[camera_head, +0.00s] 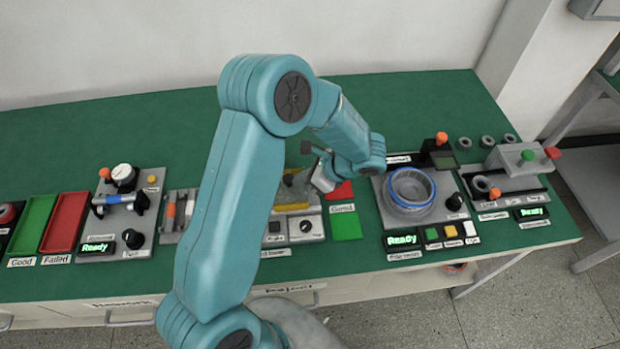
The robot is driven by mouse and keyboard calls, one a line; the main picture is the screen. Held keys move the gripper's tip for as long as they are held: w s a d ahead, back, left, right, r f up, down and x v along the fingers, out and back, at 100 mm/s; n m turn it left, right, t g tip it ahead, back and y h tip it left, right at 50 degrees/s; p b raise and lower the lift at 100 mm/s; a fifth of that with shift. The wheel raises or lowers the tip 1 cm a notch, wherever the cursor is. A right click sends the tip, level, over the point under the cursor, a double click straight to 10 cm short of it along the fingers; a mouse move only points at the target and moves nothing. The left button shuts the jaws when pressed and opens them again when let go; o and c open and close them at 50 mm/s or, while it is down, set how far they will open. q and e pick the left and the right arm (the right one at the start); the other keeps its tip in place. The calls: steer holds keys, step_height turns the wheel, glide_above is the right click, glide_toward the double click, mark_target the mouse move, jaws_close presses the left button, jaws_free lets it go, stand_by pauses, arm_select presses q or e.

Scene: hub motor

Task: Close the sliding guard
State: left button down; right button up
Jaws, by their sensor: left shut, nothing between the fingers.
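My left arm comes in from the lower left, bends over the bench and reaches down at its middle. My left gripper (321,175) is shut and empty beside the middle station (291,228), low over its right side. That station has a grey base, a yellow strip and a dark upright part (306,148) behind. My arm hides its left part. I cannot make out for certain which part is the sliding guard, or how far it is open. My right gripper is not in view.
Right of the gripper stands a station with a blue-rimmed round part (410,190) and a "Ready" display. Green (33,224) and red (64,222) trays lie left. The back of the green bench (415,95) is clear.

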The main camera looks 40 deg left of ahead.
arm_select(q)
steer(key=s+a, duration=0.1)
steer(key=s, duration=0.1)
steer(key=s+a+b, duration=0.1)
steer(key=s+a, duration=0.2)
steer(key=s, duration=0.1)
steer(key=shift+s+a+b, duration=0.1)
steer(key=shift+a+b, duration=0.3)
steer(key=shift+s+a, duration=0.1)
steer(key=shift+s, duration=0.05)
